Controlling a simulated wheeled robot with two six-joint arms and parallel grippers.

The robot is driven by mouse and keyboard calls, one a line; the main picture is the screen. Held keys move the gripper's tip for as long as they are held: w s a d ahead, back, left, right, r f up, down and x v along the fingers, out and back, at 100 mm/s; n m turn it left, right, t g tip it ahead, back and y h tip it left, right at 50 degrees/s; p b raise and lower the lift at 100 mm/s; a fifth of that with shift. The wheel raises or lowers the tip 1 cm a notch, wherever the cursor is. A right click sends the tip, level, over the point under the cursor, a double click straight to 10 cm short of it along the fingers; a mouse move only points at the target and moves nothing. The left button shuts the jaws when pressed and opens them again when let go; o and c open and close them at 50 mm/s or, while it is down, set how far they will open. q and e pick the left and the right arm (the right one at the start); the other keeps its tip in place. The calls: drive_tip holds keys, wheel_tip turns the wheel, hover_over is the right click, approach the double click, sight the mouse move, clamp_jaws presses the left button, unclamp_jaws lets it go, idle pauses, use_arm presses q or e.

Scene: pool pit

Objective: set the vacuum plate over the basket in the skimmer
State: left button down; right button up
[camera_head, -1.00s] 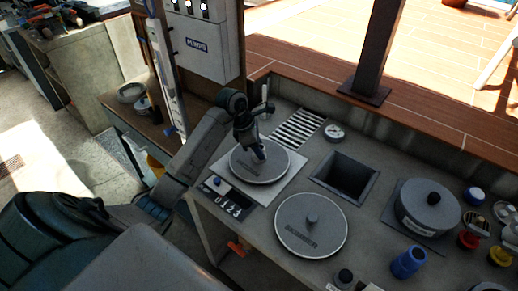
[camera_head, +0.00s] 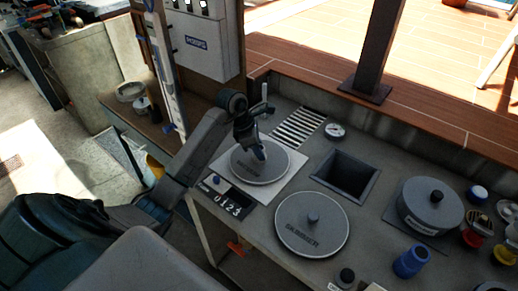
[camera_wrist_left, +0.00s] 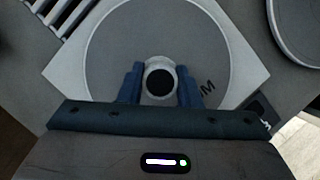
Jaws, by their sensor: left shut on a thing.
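The vacuum plate is a round grey disc (camera_head: 270,175) with dark lettering, lying on a white square panel (camera_head: 299,160) on the counter. My left gripper (camera_head: 258,152) is over its middle, pointing down. In the left wrist view my left gripper (camera_wrist_left: 160,85) has its blue fingers on both sides of the plate's round knob (camera_wrist_left: 160,80), shut on it. The plate (camera_wrist_left: 120,45) looks flat against the panel. A square dark well (camera_head: 346,176) opens in the counter to the right; I cannot make out a basket inside. My right gripper is not in view.
A grey lid marked SKIMMER (camera_head: 325,240) lies in front of the well. A grey round pot (camera_head: 428,212) and a blue cup (camera_head: 411,262) stand to the right. A slotted grate (camera_head: 299,126) and a gauge (camera_head: 335,131) lie behind. A dark post (camera_head: 378,45) rises behind the counter.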

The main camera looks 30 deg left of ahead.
use_arm(q)
drive_tip(key=shift+f, duration=0.1)
idle(0.5)
drive_tip(key=shift+f+b, duration=0.2)
drive_tip(key=shift+b, duration=0.35)
idle(0.4)
drive_tip(key=c, duration=0.8)
unclamp_jaws()
drive_tip(key=shift+r+p, duration=0.35)
drive_tip(key=shift+r, duration=0.35)
drive_tip(key=shift+r+p, duration=0.65)
drive_tip(key=shift+r, duration=1.15)
